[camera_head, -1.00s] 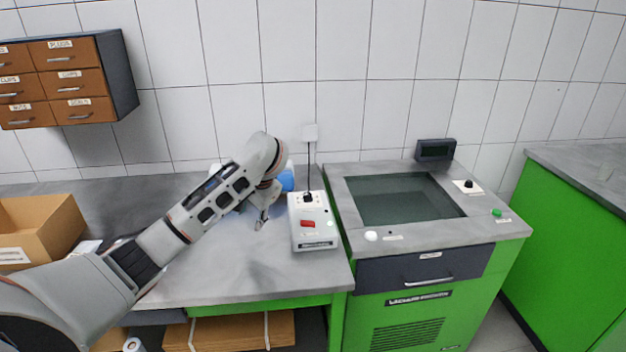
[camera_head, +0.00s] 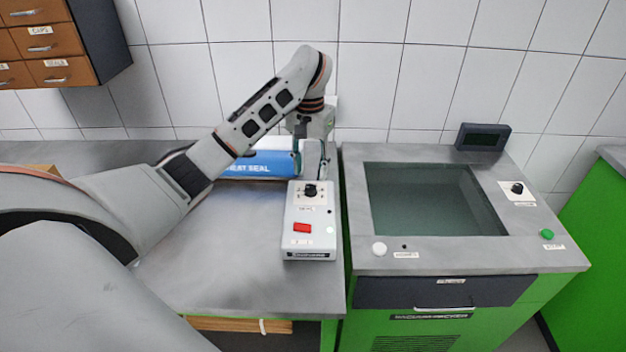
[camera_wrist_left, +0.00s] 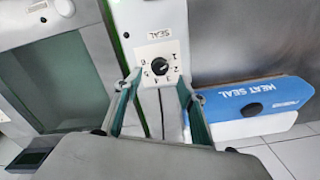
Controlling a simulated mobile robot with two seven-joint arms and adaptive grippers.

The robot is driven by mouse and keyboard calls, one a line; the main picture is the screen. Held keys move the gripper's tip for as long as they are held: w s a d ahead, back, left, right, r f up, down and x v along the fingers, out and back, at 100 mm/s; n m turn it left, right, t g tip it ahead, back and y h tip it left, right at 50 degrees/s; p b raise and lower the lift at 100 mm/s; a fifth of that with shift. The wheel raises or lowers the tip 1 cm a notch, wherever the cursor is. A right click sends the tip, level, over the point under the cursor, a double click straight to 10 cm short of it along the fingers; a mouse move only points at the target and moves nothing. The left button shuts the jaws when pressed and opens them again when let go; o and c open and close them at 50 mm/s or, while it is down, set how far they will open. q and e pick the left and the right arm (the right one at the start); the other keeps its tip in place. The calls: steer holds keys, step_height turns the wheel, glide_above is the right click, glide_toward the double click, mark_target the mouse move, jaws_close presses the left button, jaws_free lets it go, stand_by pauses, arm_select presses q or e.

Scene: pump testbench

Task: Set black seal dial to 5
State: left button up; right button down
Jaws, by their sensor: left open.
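The black seal dial (camera_head: 310,190) is a round knob on a white plate at the back of the white control box. In the left wrist view the dial (camera_wrist_left: 159,67) sits inside a ring of small numbers, under a SEAL label (camera_wrist_left: 161,32). I cannot tell surely which number it points to. My left gripper (camera_head: 312,173) is open just behind and above the dial. In the left wrist view its two fingertips (camera_wrist_left: 158,83) straddle the dial's near side, with nothing between them. My right gripper is out of view.
A red switch (camera_head: 301,227) is on the control box (camera_head: 308,245). The blue HEAT SEAL device (camera_head: 250,165) stands close behind, left of the gripper. The vacuum packer (camera_head: 455,254) stands right, with another black knob (camera_head: 517,188) and a green button (camera_head: 547,234). The counter at front left is clear.

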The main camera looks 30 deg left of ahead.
mark_target(311, 187)
arm_select(q)
steer(key=shift+f, duration=2.75)
steer(key=c, duration=1.1)
